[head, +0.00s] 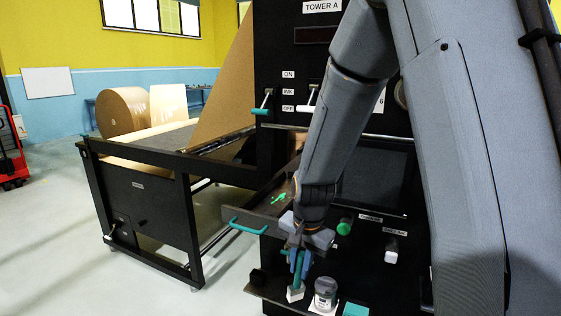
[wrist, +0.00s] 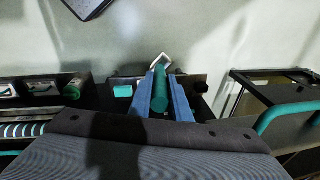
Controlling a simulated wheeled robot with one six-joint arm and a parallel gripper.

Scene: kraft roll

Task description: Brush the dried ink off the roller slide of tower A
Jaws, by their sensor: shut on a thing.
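My gripper (head: 299,262) has blue fingers shut on the green handle of a brush (head: 295,294). The brush points down, its pale head low near the front ledge of tower A (head: 281,55). In the wrist view the green handle (wrist: 159,93) sits between the fingers (wrist: 161,100), with the pale head beyond it. The roller slide (head: 262,206) stands out at the left of the tower, with a turquoise handle across its front. A bright green patch of ink shows on it. The brush is apart from the patch, below and right of it. My arm hides part of the slide.
A lidded jar (head: 325,292) and a turquoise block (head: 355,310) stand on the ledge right of the brush. A green knob (head: 344,227) and a white-ended knob (head: 391,252) stick out of the panel. A black-framed unwind stand (head: 150,206) is left; floor between is clear.

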